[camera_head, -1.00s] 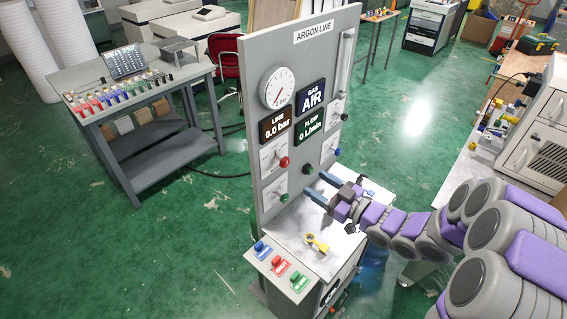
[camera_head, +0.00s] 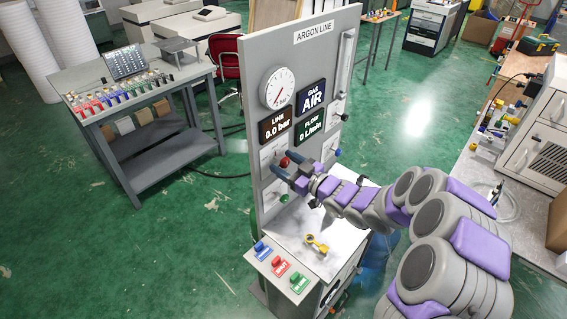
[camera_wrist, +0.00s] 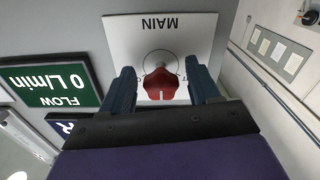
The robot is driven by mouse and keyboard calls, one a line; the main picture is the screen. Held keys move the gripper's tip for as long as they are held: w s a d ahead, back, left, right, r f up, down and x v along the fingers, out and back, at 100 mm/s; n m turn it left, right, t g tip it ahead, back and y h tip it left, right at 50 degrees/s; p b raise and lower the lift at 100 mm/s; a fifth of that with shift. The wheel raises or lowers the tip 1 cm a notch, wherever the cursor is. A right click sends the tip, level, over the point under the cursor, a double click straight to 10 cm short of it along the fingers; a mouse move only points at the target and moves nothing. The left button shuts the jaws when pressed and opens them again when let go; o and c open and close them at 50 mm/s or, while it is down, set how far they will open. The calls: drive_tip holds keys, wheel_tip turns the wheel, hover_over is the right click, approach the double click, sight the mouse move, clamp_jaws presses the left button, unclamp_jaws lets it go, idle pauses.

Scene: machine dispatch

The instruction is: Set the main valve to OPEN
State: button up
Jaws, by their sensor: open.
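The main valve has a red knob (camera_wrist: 161,84) on a white plate marked MAIN (camera_wrist: 170,30), seen upside down in the wrist view. In the head view the red knob (camera_head: 285,162) is on the lower left of the grey ARGON LINE panel (camera_head: 262,85). My gripper (camera_wrist: 163,82) is open, with one blue finger on each side of the red knob. I cannot tell whether the fingers touch it. In the head view my gripper (camera_head: 287,170) is at the panel in front of the knob. The fingers hide part of the plate's side lettering.
Displays read AIR (camera_head: 311,96), 0.0 bar (camera_head: 276,125) and 0 L/min (camera_head: 309,127). A round gauge (camera_head: 277,88) is above. A green knob (camera_head: 284,198) is below. A yellow part (camera_head: 316,244) lies on the shelf, with coloured buttons (camera_head: 280,266) in front.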

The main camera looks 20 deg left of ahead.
drive_tip(key=shift+a, duration=0.2)
drive_tip(key=shift+a, duration=0.1)
drive_tip(key=c, duration=0.4)
drive_tip(key=shift+w, duration=0.1)
drive_tip(key=c, duration=0.6)
